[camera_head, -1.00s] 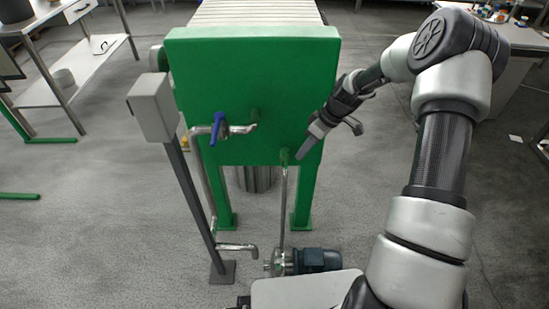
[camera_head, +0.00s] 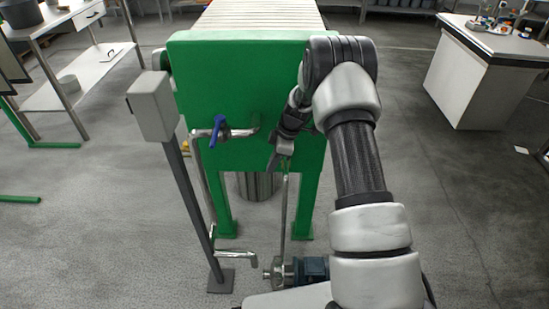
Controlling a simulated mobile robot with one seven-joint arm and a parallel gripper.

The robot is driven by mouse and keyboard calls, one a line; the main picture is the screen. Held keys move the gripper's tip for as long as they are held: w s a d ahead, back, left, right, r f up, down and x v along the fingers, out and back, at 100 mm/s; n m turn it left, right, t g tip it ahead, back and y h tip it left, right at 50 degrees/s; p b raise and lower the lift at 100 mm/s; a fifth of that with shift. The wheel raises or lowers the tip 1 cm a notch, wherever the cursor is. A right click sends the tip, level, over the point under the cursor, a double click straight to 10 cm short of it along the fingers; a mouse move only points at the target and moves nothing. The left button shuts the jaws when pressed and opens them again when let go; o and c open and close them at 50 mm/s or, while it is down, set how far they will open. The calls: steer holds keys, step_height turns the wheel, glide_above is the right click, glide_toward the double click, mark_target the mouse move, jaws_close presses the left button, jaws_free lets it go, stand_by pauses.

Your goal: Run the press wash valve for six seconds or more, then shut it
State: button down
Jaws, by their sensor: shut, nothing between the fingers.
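The press is a green-ended machine (camera_head: 228,90) with a pale ribbed top, in the middle of the head view. A valve with a blue lever handle (camera_head: 220,130) sits on a metal pipe (camera_head: 240,132) at the press's green end face. The handle stands roughly upright, across the pipe. My gripper (camera_head: 273,166) is shut and empty, pointing down to the right of the valve, in front of the green face. It is apart from the blue handle in the picture; its depth to the face is hard to tell.
A grey box on a post (camera_head: 152,105) stands left of the valve. A pump with a dark blue motor (camera_head: 309,268) and an upright pipe (camera_head: 284,215) are below my gripper. A white-topped bench (camera_head: 490,70) stands back right.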

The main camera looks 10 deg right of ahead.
mark_target(285, 167)
steer(key=shift+s+d+r, duration=0.1)
steer(key=shift+d+r, duration=0.2)
steer(key=shift+d, duration=0.6)
steer(key=shift+s+d+r, duration=0.1)
steer(key=shift+d+r, duration=0.2)
steer(key=shift+d, duration=0.55)
steer(key=shift+d+f+b, duration=0.1)
steer(key=shift+d+b, duration=0.25)
steer(key=shift+b, duration=0.1)
steer(key=shift+s+d+r, duration=0.15)
steer(key=shift+d+r, duration=0.05)
steer(key=shift+d, duration=0.2)
